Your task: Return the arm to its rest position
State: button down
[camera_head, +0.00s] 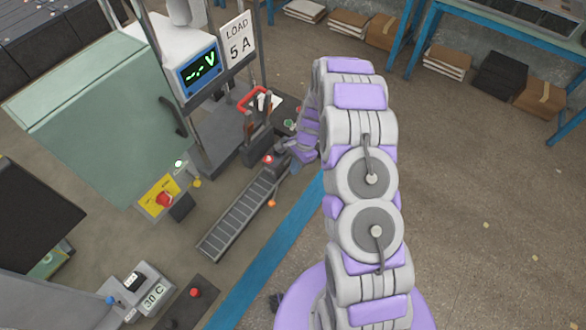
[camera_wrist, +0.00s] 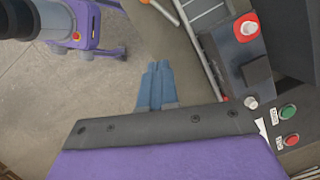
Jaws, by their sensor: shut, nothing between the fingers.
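My arm (camera_head: 370,180), grey with lilac pads, rises from the bottom right of the head view and bends over at the top. My gripper (camera_head: 284,147) hangs to the left of it, beside the tester stand and above the upper end of the roller track. In the wrist view the two blue-grey fingers of my gripper (camera_wrist: 157,66) lie together, with nothing between them. Bare floor shows beyond the fingertips.
A display (camera_head: 200,73) reading "-.-V" and a "LOAD 5 A" sign (camera_head: 237,42) stand beside a green cabinet (camera_head: 110,110). The roller track (camera_head: 232,222) runs below.

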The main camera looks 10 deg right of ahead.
jog(key=shift+d, duration=0.35)
jog(key=s+a+r+n+h+b, duration=0.15)
jog(key=s+r+n, duration=0.35)
jog(key=r, duration=0.5)
jog(key=s+a+r+n+y+b, duration=0.1)
jog(key=s+a+r+n+b, duration=0.1)
jog(key=s+r, duration=0.75)
jog(key=s+d+r+n+h+b, duration=0.1)
jog(key=s+r+n+b, duration=0.1)
jog(key=s, duration=0.9)
jog(key=s+d+r+n+h+b, duration=0.1)
jog(key=s+r+n, duration=0.3)
jog(key=s, duration=0.7)
jog(key=shift+d+r+h+b, duration=0.35)
jog(key=shift+r+b, duration=0.2)
jog(key=shift+r, duration=0.25)
